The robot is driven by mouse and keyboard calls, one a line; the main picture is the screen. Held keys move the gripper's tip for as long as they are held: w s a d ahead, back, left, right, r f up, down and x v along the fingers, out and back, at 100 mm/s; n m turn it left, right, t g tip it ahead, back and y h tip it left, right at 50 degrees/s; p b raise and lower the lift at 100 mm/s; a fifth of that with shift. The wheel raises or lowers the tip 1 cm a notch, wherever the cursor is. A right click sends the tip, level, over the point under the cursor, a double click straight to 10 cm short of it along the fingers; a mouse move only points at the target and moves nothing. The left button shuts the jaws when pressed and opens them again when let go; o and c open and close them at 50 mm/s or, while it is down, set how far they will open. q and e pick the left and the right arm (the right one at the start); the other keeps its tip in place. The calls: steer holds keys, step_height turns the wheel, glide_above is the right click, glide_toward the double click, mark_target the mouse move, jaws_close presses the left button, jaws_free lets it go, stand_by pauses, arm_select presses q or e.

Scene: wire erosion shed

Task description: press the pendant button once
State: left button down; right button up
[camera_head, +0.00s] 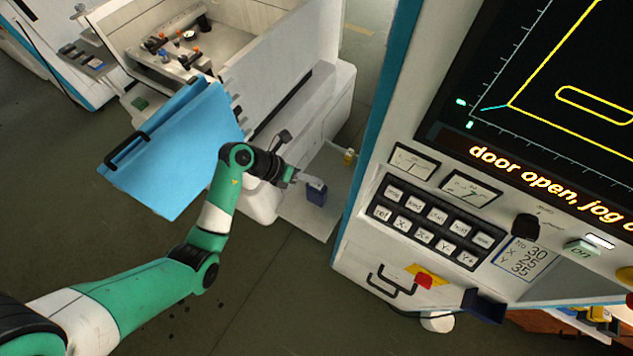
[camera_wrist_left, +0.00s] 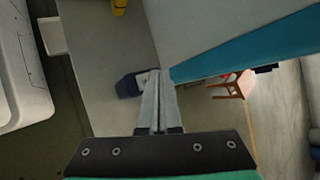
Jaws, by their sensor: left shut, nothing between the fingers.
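The control panel (camera_head: 345,225), which looks like the pendant, stands at the right with a lit screen. Its black keypad (camera_head: 437,227) carries several pale keys, some marked X and Y. A black knob (camera_head: 525,227) and a pale green ON button (camera_head: 582,248) sit to the right of the keypad. Which button is the pendant button I cannot tell. My left gripper (camera_head: 314,181) is shut and empty, left of the panel and apart from it. Its closed fingers also show in the left wrist view (camera_wrist_left: 154,88). My right gripper is not in view.
A small dark blue box (camera_head: 316,195) is just beyond the left fingertips; whether they touch I cannot tell. A blue door (camera_head: 180,150) hangs open on the machine behind my left arm. A red button on yellow (camera_head: 424,281) sits low on the panel.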

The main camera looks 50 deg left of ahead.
mark_target(312, 185)
arm_select(q)
steer(key=shift+f, duration=0.4)
steer(key=shift+r, duration=0.1)
stand_by(0.5)
steer(key=shift+r+p, duration=0.75)
steer(key=shift+p, duration=0.3)
step_height(312, 185, up, 5)
steer(key=p, duration=0.6)
steer(key=shift+r, duration=0.1)
